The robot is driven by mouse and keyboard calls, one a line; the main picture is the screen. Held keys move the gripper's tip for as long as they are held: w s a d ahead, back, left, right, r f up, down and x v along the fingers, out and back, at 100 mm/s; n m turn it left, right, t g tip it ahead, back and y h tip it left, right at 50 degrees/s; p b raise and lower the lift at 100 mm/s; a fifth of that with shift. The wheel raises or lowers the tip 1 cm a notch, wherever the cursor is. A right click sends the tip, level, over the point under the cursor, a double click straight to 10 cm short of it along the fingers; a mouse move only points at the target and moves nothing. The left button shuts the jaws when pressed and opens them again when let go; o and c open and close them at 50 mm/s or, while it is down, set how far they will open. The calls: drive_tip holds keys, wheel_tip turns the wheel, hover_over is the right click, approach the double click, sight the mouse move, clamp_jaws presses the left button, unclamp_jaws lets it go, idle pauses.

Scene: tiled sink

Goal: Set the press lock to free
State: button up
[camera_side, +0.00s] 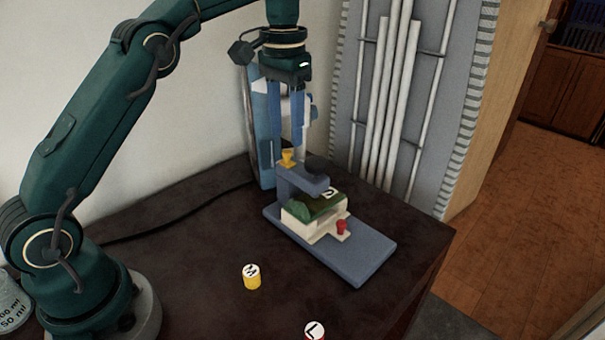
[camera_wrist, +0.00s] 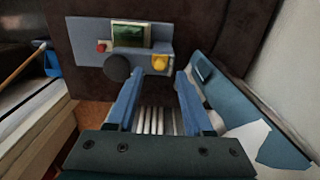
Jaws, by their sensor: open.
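The press (camera_side: 365,262) is a blue-grey base with an arm over a cream block (camera_side: 310,228) that carries a green piece (camera_side: 318,207). A yellow knob (camera_side: 288,159), a dark round knob (camera_side: 316,165) and a red knob (camera_side: 342,227) are on it. I cannot tell for sure which part is the lock. In the wrist view the yellow knob (camera_wrist: 160,62) and dark knob (camera_wrist: 117,67) lie ahead of my fingertips. My gripper (camera_side: 286,150) points down above the press, near the yellow knob, its blue fingers (camera_wrist: 158,82) apart with nothing held.
A yellow cylinder marked M (camera_side: 251,280) and a red one marked L (camera_side: 314,331) stand on the dark table (camera_side: 190,255). A blue and white device (camera_side: 262,130) stands close behind my gripper. The table's right edge is near the press. Pipes run up the wall.

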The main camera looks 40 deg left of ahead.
sight(287, 151)
drive_tip(key=shift+s+f, duration=0.1)
drive_tip(key=shift+f, duration=1.85)
clamp_jaws()
